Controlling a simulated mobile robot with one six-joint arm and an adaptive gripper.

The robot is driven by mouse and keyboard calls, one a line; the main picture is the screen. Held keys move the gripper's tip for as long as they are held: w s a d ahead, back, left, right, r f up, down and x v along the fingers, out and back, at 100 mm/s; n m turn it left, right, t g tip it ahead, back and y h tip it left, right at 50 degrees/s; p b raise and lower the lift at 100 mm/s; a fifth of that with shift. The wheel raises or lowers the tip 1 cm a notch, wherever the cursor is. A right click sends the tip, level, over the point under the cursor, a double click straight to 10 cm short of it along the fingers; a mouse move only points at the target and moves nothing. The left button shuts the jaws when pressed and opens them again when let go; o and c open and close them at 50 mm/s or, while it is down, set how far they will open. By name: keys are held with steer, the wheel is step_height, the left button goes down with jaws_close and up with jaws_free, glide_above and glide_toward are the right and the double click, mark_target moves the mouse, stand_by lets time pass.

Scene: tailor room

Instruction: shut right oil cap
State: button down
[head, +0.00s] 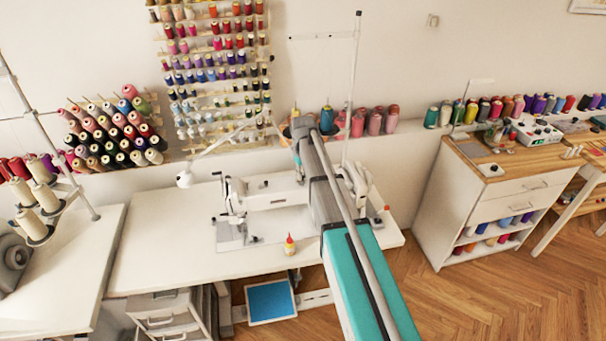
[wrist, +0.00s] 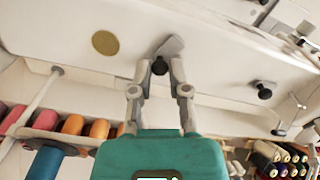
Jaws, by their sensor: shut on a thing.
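The white sewing machine (head: 280,194) stands on the white table, partly hidden behind my arm. In the wrist view, its white top (wrist: 215,72) fills the upper part. My gripper (wrist: 160,70) is shut on the small black knob of a grey oil cap (wrist: 170,46), one finger on each side. The cap's flap is turned aside from a round gold spot (wrist: 105,42) on the machine top, which lies uncovered and apart from it. A second black-knobbed cap (wrist: 263,91) lies farther right in that view. The head view hides my gripper behind my arm.
A small bottle with a red tip (head: 290,245) stands on the white table (head: 165,260) in front of the machine. Thread spools (head: 372,122) line the ledge behind. A thin thread stand (head: 353,85) rises near my arm. A wooden-topped cabinet (head: 490,185) stands right.

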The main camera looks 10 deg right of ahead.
steer(key=m, duration=1.3)
stand_by(0.4)
steer(key=c, duration=0.6)
jaws_free()
steer(key=shift+c, duration=0.2)
steer(key=shift+n, duration=0.3)
